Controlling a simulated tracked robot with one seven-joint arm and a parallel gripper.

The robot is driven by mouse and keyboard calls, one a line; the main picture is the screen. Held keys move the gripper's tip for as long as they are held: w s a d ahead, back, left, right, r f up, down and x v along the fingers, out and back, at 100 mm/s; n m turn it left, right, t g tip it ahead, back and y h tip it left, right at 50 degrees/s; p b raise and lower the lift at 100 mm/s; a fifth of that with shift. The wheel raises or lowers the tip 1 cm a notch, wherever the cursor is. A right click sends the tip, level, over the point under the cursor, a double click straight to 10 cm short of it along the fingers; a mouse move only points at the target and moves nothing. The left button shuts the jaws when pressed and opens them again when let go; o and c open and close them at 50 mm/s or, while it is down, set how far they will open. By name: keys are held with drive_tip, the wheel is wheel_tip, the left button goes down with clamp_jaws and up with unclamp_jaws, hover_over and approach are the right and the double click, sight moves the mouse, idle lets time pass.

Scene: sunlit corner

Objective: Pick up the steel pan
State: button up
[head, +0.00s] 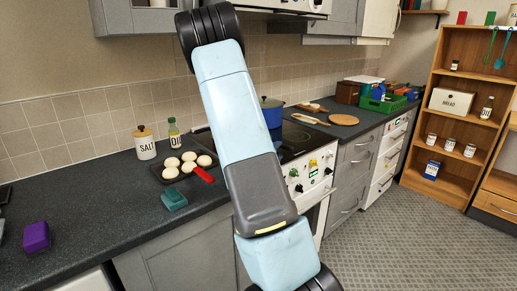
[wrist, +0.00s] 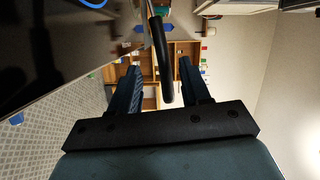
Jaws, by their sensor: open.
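The steel pan's body is not clearly visible in the head view; my arm covers much of the hob. In the wrist view a long black handle (wrist: 162,60), which looks like a pan's, comes down from the top edge. Its rounded end shows between the two fingers of my gripper (wrist: 160,66). The fingers are apart, with gaps on both sides of the handle and no visible contact. My gripper is hidden in the head view.
A blue pot (head: 271,112) stands at the back of the hob (head: 297,136). Left of my arm are a bun tray (head: 172,179), a green bottle (head: 174,133), a salt jar (head: 144,143) and a teal block (head: 174,200). The floor (head: 385,240) at right is clear.

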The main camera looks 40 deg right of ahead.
sight(282, 146)
drive_tip(key=x, duration=0.5)
drive_tip(key=shift+w+r, duration=0.1)
drive_tip(key=shift+w, duration=0.05)
clamp_jaws()
idle(0.5)
